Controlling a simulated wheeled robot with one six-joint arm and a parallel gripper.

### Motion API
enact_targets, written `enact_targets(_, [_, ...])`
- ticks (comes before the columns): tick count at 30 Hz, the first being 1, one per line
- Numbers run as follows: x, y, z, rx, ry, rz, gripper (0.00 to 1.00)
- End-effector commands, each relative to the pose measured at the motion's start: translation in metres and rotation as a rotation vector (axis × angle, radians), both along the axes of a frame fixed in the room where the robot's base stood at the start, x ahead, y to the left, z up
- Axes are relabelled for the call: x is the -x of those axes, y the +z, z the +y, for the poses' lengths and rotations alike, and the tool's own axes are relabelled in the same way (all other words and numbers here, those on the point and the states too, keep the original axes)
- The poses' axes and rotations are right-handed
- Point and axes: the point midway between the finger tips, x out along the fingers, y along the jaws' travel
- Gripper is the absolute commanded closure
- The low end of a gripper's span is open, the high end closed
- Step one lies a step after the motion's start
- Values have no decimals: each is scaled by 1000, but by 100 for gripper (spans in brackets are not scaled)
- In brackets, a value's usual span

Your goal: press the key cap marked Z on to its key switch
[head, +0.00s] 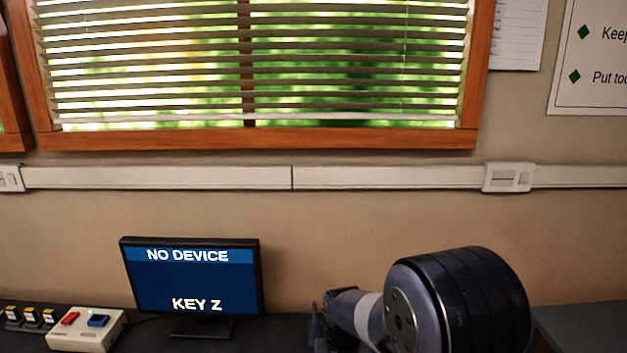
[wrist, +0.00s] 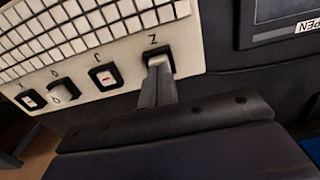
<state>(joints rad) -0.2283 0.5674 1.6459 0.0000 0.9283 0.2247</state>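In the wrist view a pale key board (wrist: 120,42) lies tilted, with a row of dark switch sockets along its near edge. The socket under the letter Z (wrist: 171,57) is the rightmost one. My gripper (wrist: 157,66) reaches up to it, its grey fingers close together with the tips over the socket. A small pale piece shows at the tips; I cannot tell whether it is the Z key cap or part of the fingers. The fingers hide most of the socket. In the head view my arm hides the board.
A neighbouring switch (wrist: 105,77) shows a red mark; another further left (wrist: 63,91) carries a pale cap. A monitor (head: 192,280) reads "NO DEVICE" and "KEY Z". A pale box (head: 87,330) with red and blue buttons stands left of it. A dark screen (wrist: 285,15) is beside the board.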

Motion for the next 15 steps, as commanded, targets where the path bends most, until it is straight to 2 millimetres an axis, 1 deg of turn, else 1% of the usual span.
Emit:
enact_targets(5, [0,5,0,0,0,0,100])
enact_targets(15, [0,26,0,0,0,-1,100])
